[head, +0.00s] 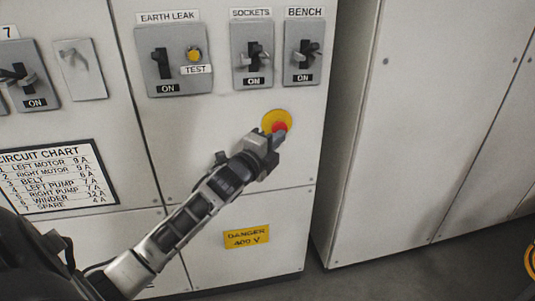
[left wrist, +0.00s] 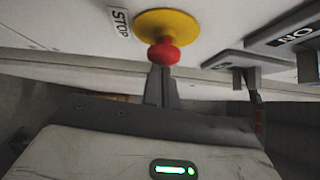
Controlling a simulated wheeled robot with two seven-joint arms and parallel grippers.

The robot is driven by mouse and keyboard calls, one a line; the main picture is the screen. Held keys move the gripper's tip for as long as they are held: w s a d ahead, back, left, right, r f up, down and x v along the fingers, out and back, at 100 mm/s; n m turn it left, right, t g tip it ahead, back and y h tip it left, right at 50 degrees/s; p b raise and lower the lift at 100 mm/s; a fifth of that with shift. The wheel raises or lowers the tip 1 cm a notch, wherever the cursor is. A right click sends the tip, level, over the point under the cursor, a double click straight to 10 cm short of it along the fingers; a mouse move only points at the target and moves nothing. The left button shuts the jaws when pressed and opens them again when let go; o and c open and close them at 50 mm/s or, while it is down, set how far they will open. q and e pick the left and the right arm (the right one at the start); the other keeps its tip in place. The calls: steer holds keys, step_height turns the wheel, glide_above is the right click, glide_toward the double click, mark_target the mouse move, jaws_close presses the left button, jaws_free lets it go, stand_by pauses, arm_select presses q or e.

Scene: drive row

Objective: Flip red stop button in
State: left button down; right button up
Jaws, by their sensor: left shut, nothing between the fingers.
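The red stop button (head: 279,127) sits on a round yellow plate (head: 270,119) on the cabinet front in the head view. The button also shows in the left wrist view (left wrist: 164,54), standing out from the yellow plate (left wrist: 168,22). My left gripper (head: 277,138) is shut and empty, its fingertips right at the button's lower edge. In the left wrist view the closed fingers (left wrist: 160,82) point at the button and overlap its underside; I cannot tell whether they touch it. My right gripper is not in view.
Above the button are the EARTH LEAK switch (head: 162,64), with a yellow TEST button (head: 194,54), the SOCKETS switch (head: 254,57) and the BENCH switch (head: 305,52). A DANGER 400 V label (head: 247,236) is below. A STOP label (left wrist: 120,21) is beside the plate.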

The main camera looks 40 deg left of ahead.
arm_select(q)
steer(key=s+d+p, duration=0.1)
steer(key=s+d, duration=0.2)
steer(key=s, duration=0.9)
steer(key=shift+s+d+f, duration=0.3)
steer(key=shift+s+f, duration=0.05)
steer(key=shift+f, duration=0.1)
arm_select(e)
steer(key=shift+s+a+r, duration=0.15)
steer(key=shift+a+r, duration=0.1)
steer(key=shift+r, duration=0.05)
